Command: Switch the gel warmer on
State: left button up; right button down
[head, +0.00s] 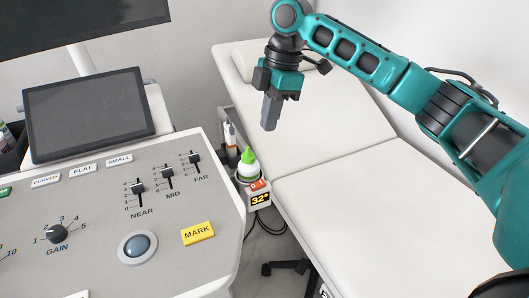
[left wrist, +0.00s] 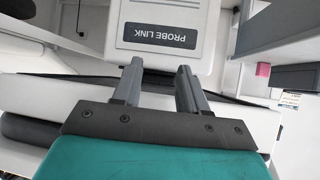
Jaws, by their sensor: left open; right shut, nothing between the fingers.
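The gel warmer (head: 259,199) is a small white box at the right side of the console, with an amber display reading 32°. A red rocker switch (head: 260,184) sits on its top front edge. A white gel bottle with a green tip (head: 248,166) stands in it. My right gripper (head: 269,126) is shut and empty, pointing down above the couch, higher than the warmer and slightly to its right. My left gripper (left wrist: 160,85) is open and empty in the left wrist view, in front of a white box labelled PROBE LINK (left wrist: 160,36). The left gripper is outside the head view.
The ultrasound console (head: 100,235) with sliders, knob and a yellow MARK key (head: 198,233) fills the lower left. A tablet screen (head: 88,113) stands behind it. The cream couch (head: 330,185) lies to the right. Probes (head: 230,135) stand just behind the bottle.

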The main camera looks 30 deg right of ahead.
aim_at(262, 180)
jog(key=x, duration=0.4)
jog(key=b+x, duration=0.1)
jog(key=x, duration=0.3)
jog(key=d+x, duration=0.1)
jog(key=x, duration=0.3)
jog(key=shift+s+f+b, duration=0.1)
jog(key=shift+f+b, duration=0.3)
jog(key=shift+f, duration=0.5)
jog(key=shift+d, duration=0.1)
